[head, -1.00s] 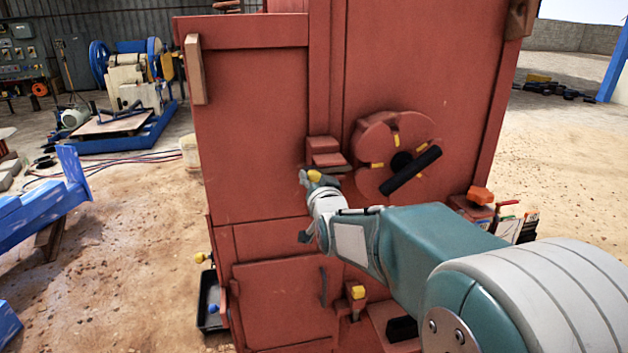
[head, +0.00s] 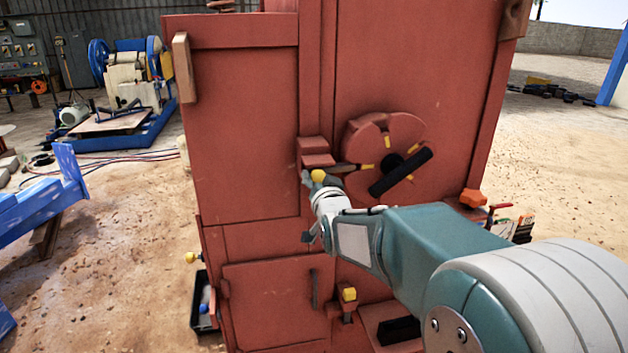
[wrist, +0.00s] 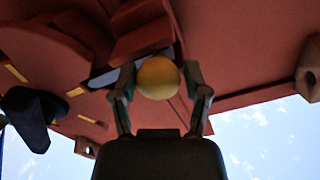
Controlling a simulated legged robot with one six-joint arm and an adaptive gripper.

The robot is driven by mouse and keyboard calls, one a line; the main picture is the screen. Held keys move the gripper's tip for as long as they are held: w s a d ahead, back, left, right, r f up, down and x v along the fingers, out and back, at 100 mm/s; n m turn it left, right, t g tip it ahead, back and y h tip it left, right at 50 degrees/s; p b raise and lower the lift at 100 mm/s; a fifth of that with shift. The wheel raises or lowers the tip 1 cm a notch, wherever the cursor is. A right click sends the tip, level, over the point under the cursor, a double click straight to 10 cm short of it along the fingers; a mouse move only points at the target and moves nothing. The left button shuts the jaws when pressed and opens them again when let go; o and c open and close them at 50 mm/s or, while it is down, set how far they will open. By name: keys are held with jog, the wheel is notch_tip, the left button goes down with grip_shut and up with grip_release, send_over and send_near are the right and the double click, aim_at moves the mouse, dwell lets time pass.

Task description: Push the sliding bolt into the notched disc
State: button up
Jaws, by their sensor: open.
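The sliding bolt has a yellow ball knob (head: 319,176) and a thin rod (head: 346,168) below a red guide block (head: 315,152) on the red machine. The rod runs right to the left edge of the red notched disc (head: 408,136), beside a yellow mark. I cannot tell how deep its tip sits in a notch. My gripper (head: 313,183) is at the knob. In the wrist view my open gripper (wrist: 158,84) has one finger on each side of the yellow knob (wrist: 158,74); contact is unclear. The disc (wrist: 35,55) shows there at upper left.
A black handle (head: 401,172) crosses the disc, close right of the bolt. An orange knob (head: 473,198) stands at the machine's right side. A lower yellow knob (head: 348,294) is below my arm. Open ground lies left and right of the machine.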

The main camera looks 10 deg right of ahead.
jog(key=shift+o, duration=0.2)
jog(key=shift+d, duration=0.9)
jog(key=shift+s+a, duration=0.1)
jog(key=shift+a, duration=0.65)
jog(key=s, duration=1.1)
jog(key=shift+s, duration=0.35)
jog(key=shift+d, duration=0.1)
jog(key=s+f+n+g, duration=0.1)
jog(key=s+f+g, duration=0.2)
jog(key=s, duration=0.5)
jog(key=s+f+n+g, duration=0.2)
jog(key=s+g, duration=0.3)
jog(key=s, duration=0.3)
jog(key=s+f+n+g, duration=0.1)
jog(key=s+f+g, duration=0.3)
jog(key=s, duration=0.4)
jog(key=shift+f+n, duration=0.15)
jog(key=shift+n, duration=0.15)
jog(key=shift+w+d, duration=0.1)
